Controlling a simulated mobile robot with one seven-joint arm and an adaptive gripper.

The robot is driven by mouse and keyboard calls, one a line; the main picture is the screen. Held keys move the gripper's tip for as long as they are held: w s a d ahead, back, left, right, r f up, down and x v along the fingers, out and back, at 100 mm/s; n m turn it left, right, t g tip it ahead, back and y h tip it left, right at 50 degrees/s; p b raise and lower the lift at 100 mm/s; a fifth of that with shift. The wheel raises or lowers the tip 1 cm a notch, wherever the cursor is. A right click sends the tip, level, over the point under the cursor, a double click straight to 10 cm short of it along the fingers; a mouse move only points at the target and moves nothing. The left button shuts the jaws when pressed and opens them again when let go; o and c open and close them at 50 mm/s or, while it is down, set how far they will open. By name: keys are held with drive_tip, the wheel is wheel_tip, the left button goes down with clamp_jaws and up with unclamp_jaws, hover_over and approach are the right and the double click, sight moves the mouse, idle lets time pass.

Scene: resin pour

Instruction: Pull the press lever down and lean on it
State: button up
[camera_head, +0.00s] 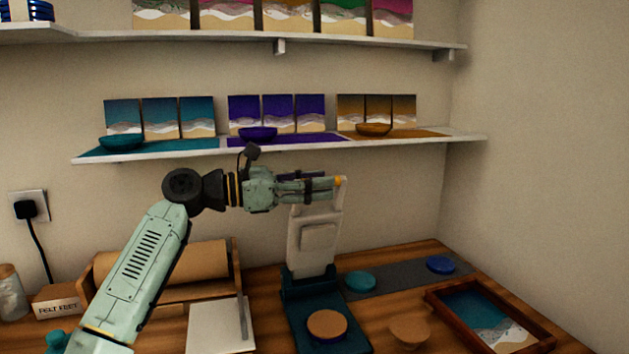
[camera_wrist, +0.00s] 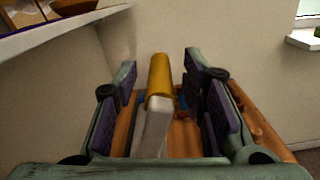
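The press (camera_head: 289,291) stands on the wooden table, with a dark teal base and a pale raised lever (camera_head: 318,232). The lever stands nearly upright and has a yellow end at its top. A wood-coloured disc (camera_head: 327,323) lies on the press base. My gripper (camera_head: 338,184) is at the top of the lever, level and pointing right. In the wrist view the lever's yellow end (camera_wrist: 160,76) stands between my open fingers (camera_wrist: 160,95), with gaps visible on both sides.
A shelf (camera_head: 150,151) with small bowls and panels runs above and behind my gripper. A teal disc (camera_head: 361,281) and a blue disc (camera_head: 440,264) lie on a grey strip. A framed tray (camera_head: 452,317) is at right, a paper roll (camera_head: 190,262) at left.

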drive_tip(key=shift+c, duration=0.2)
clamp_jaws()
idle(0.6)
